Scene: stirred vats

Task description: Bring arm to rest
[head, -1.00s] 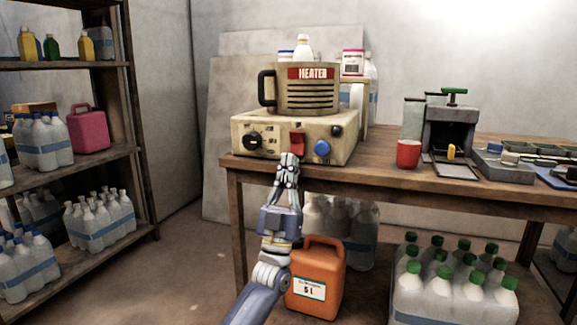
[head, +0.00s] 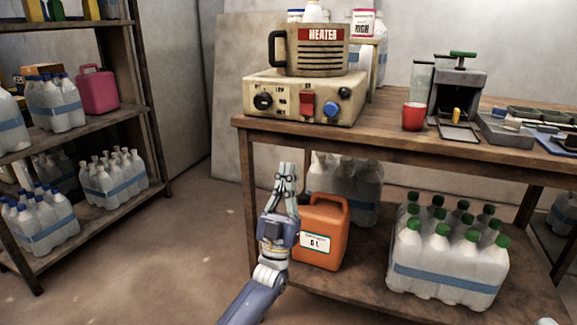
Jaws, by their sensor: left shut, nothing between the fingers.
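My left gripper (head: 285,180) is shut and empty. It points upward in front of the wooden table's left end, below the tabletop, and overlaps the left edge of an orange canister in the picture. My left arm comes up from the bottom of the view. The heater unit (head: 300,98), a beige box with a black knob, a red switch (head: 306,103) and a blue button (head: 331,109), stands on the table. A vat labelled HEATER (head: 316,52) stands on top of it. The gripper is apart from the switch. My right gripper does not show.
The wooden table (head: 390,142) also holds a red cup (head: 414,116) and a press (head: 457,88). The orange canister (head: 322,235) and green-capped bottles (head: 447,262) stand on its lower shelf. A shelf rack (head: 147,120) with bottles is at the left. Floor between is clear.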

